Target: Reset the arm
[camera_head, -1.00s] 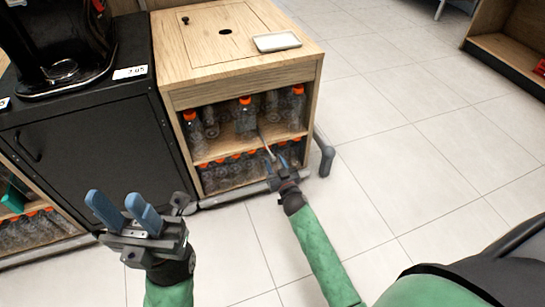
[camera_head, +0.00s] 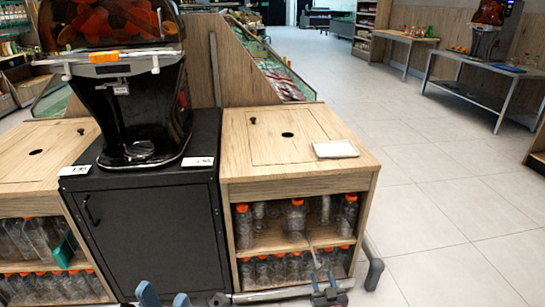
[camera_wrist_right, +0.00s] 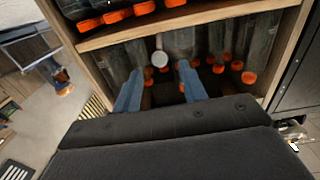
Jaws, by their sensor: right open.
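My right gripper (camera_head: 328,288) is low in front of the wooden cabinet's (camera_head: 297,185) open shelves in the head view. Its two blue fingers (camera_wrist_right: 160,92) are apart in the right wrist view, facing bottles with orange caps, with no bottle held between them. A thin grey rod (camera_head: 313,252) shows just above this gripper in the head view; what it belongs to is unclear. My left gripper (camera_head: 164,301) is at the bottom edge, in front of the black cabinet (camera_head: 153,235). Only its blue fingertips show, spread apart; the rest is cut off.
The orange juicer (camera_head: 128,85) stands on the black cabinet. The tiled floor (camera_head: 440,230) to the right is clear.

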